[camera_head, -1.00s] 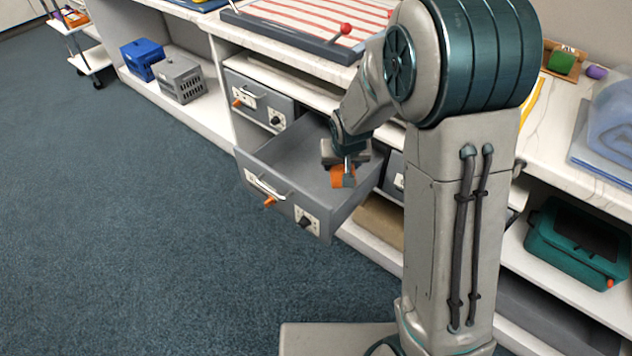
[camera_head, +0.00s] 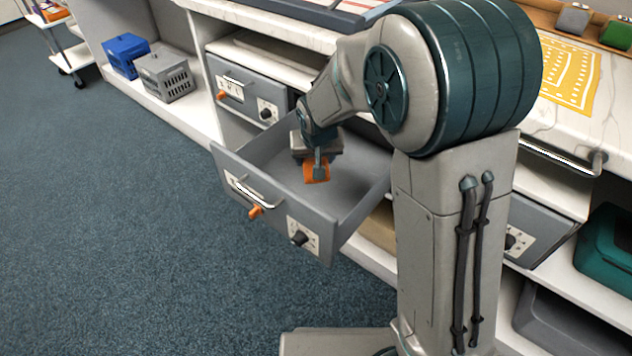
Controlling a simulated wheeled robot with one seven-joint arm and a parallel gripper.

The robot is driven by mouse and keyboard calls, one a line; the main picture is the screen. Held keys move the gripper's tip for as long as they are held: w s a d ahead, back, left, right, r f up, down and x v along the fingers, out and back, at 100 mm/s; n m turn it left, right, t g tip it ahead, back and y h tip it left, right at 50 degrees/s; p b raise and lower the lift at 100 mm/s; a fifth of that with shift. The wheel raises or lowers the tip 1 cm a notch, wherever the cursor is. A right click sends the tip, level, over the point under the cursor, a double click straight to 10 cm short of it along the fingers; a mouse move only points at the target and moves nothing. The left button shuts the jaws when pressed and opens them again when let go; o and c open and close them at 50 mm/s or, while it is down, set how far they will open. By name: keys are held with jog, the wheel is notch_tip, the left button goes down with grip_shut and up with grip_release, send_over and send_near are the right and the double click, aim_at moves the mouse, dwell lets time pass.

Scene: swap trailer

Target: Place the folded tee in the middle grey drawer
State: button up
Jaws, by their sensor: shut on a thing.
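The folded tee (camera_head: 312,173) is a small orange piece, partly hidden by my gripper. My gripper (camera_head: 319,171) is shut on it and points down over the open middle grey drawer (camera_head: 270,205). The drawer is pulled well out, with a metal bar handle, an orange knob and a black dial on its front. Its visible floor is bare grey. The tee shows within the drawer's outline; I cannot tell whether it touches the floor.
A shut grey drawer (camera_head: 245,88) is at the left, and another (camera_head: 540,232) is at the right behind my arm. A blue crate (camera_head: 126,55) and a grey crate (camera_head: 165,75) stand on the low shelf. A yellow patterned cloth (camera_head: 570,75) lies on the counter. The carpet at left is clear.

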aim_at(315, 187)
notch_tip(315, 187, down, 7)
jog(key=shift+f+b, duration=0.1)
jog(key=shift+b, duration=1.15)
jog(key=shift+f, duration=0.1)
jog(key=o, duration=1.1)
jog(key=shift+c, duration=0.2)
